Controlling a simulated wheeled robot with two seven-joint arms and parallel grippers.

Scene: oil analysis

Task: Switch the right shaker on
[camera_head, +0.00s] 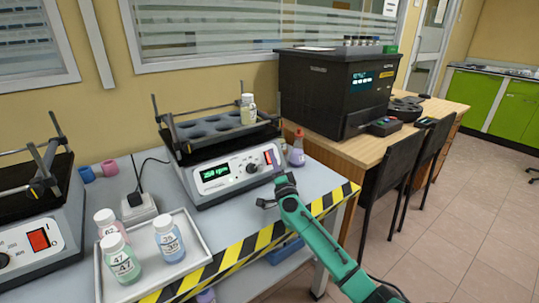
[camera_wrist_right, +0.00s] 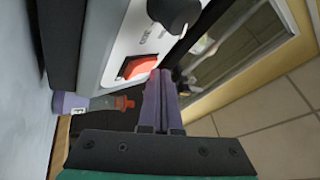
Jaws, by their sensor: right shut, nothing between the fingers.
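The right shaker (camera_head: 215,185) stands on the grey bench, its front panel showing a lit green display (camera_head: 215,172), a black knob (camera_head: 252,168) and a red switch (camera_head: 268,157). A capped bottle (camera_head: 248,110) stands in its platform. My right gripper (camera_head: 279,178) is in front of the panel's right end, below the switch. In the right wrist view its fingers (camera_wrist_right: 162,73) are shut and empty, their tips close to the red switch (camera_wrist_right: 137,67). I cannot tell whether they touch it. My left gripper is out of view.
A white tray (camera_head: 196,262) with several bottles is at the front left. Another shaker (camera_head: 50,215) stands at the left. A black machine (camera_head: 330,95) is on the wooden table.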

